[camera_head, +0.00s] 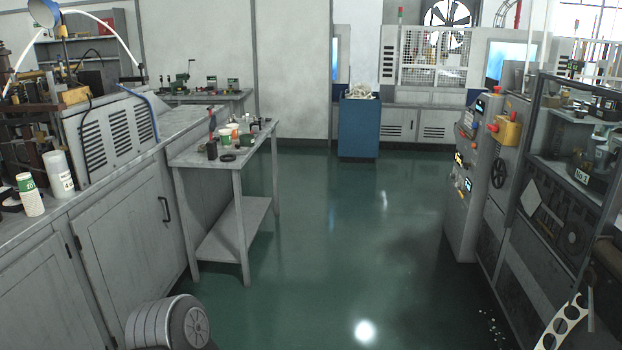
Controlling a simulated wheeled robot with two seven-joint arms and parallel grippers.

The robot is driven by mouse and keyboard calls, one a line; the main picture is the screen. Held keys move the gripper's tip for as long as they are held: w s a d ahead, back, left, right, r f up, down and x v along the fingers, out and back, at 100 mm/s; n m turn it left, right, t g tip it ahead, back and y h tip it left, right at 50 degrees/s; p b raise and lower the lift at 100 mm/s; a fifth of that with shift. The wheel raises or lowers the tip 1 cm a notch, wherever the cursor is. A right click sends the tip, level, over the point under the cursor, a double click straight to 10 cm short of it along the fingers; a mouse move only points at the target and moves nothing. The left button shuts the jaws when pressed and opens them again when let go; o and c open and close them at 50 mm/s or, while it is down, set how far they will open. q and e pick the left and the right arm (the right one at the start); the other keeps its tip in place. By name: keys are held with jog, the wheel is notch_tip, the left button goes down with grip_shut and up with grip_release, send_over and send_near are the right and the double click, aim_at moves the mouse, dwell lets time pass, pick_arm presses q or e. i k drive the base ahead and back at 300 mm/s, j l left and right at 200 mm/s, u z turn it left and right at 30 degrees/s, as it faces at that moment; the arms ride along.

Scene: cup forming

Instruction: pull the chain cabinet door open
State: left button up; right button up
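A grey cabinet door (130,238) with a black bar handle (165,209) is in the lower left, on the front of a long grey bench cabinet. It looks shut, flush with the cabinet front. Another grey door panel (45,295) is to its left, nearer me. No label shows which one is the chain cabinet door. A rounded grey part of what looks like my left arm is at the bottom left, in front of the cabinet's lower front. Neither gripper's fingers are in view.
A grey side table (222,155) with small bottles and cups stands right of the door. A control cabinet (470,185) and dark open rack (565,200) line the right side. A blue bin (359,130) stands at the back.

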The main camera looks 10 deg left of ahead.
aim_at(124, 242)
jog(key=i+j+u, duration=0.1)
jog(key=i+u, duration=0.15)
jog(key=u, duration=0.2)
jog(key=i+u, duration=0.6)
jog(key=u, duration=0.25)
jog(key=i+l+u, duration=0.15)
jog(key=u, duration=0.3)
jog(key=i+l, duration=0.45)
jog(key=i+l+z, duration=0.1)
jog(key=i+l, duration=0.75)
jog(key=i, duration=0.2)
jog(key=i+l+z, duration=0.15)
jog(key=i+l, duration=0.6)
jog(key=i, duration=0.3)
jog(key=i+l+z, duration=0.1)
jog(key=i+l, duration=0.25)
jog(key=i, duration=0.15)
